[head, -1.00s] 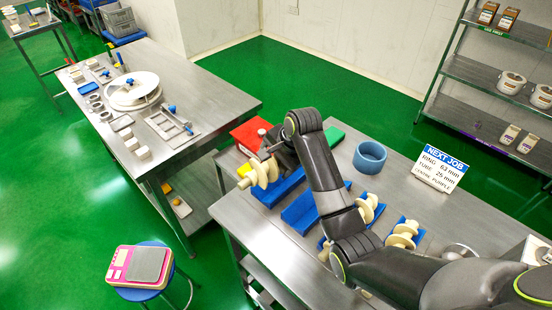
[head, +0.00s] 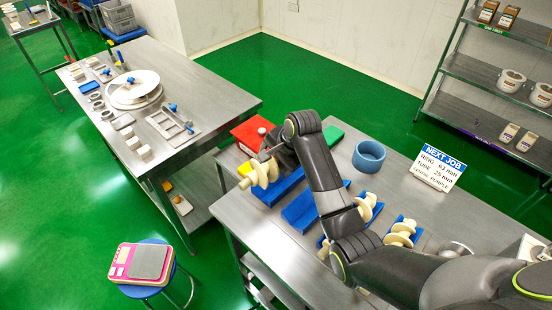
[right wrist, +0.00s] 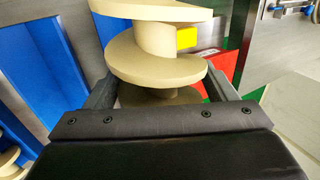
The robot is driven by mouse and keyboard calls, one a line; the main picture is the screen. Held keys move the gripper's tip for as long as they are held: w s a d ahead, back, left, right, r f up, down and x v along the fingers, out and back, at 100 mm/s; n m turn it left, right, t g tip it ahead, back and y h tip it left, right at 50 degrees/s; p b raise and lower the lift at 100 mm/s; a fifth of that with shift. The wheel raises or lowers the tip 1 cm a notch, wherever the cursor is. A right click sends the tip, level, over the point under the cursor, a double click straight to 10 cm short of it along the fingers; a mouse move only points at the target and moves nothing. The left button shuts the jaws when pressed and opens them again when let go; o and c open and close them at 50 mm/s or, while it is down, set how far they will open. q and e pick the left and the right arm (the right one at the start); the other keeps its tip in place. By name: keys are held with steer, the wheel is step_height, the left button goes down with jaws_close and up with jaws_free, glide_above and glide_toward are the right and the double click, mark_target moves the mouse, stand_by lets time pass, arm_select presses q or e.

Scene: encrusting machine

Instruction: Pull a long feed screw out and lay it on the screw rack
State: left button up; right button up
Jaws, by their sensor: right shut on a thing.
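A cream feed screw (head: 260,174) with wide spiral flights is in my right gripper (head: 268,153), at the left end of the near bench. In the right wrist view the screw (right wrist: 165,52) stands between the two fingers of the gripper (right wrist: 158,92), which are shut on its shaft. Blue cradles of the screw rack lie in a row on the bench. One empty cradle (head: 284,190) is just below and right of the held screw; another (head: 302,213) is also empty. Whether the screw touches the nearest cradle cannot be told. My left gripper is not in view.
Two cradles farther right hold cream screws (head: 367,208) (head: 402,236). A red block (head: 247,136), a green block (head: 333,136) and a blue ring (head: 369,157) stand behind. A NEXT JOB sign (head: 438,168) is at right. A parts table (head: 205,90) stands at left.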

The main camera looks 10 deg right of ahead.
steer(key=shift+f, duration=1.1)
steer(key=shift+f+b, duration=0.1)
steer(key=shift+b, duration=0.2)
steer(key=shift+f, duration=1.35)
steer(key=shift+f, duration=0.1)
steer(key=shift+s, duration=0.1)
steer(key=shift+r+p, duration=2.7)
steer(key=shift+p, duration=0.35)
